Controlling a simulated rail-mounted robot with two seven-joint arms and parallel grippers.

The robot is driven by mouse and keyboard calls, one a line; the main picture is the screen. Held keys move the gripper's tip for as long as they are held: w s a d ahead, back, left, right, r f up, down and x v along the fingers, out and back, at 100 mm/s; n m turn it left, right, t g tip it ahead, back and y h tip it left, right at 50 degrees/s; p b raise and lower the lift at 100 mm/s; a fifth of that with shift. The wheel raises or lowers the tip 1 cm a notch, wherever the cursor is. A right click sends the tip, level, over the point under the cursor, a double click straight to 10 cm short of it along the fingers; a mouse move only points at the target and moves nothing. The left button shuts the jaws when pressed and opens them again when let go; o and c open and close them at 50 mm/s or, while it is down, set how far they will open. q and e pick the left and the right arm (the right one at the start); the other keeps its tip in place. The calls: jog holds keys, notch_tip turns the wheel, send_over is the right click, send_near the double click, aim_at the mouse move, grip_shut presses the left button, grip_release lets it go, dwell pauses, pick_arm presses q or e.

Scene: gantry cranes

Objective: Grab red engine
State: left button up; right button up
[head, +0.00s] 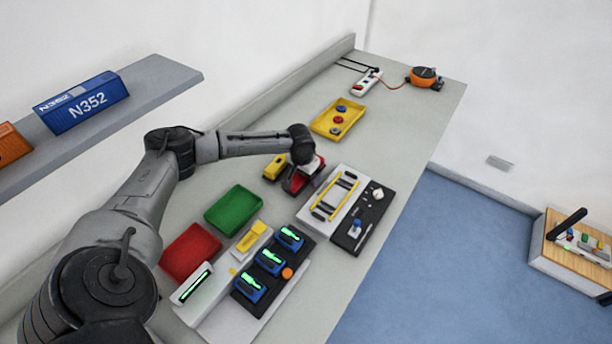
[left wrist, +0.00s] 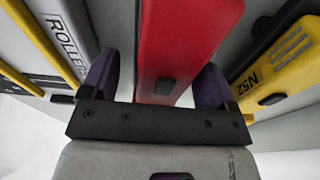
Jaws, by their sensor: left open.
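The red engine (head: 292,184) is on the long grey table, partly hidden under my left gripper (head: 306,173) in the head view. In the left wrist view the red engine (left wrist: 178,42) is a long red body with a dark block on its near end. It lies between the two purple fingers of my left gripper (left wrist: 155,84), which are open with a gap on each side. A yellow engine (head: 274,167) stands beside the red one; a yellow body marked N52 (left wrist: 276,62) shows at the right in the wrist view. My right gripper is not in view.
A white tray with yellow rails (head: 334,195) and a black tool tray (head: 361,216) lie close by. Green (head: 234,209) and red (head: 190,252) trays are nearer, a yellow tray (head: 338,119) farther. A shelf with a blue container (head: 84,104) is at left.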

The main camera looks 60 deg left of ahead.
pick_arm(q)
jog(key=c, duration=1.2)
jog(key=shift+r, duration=0.1)
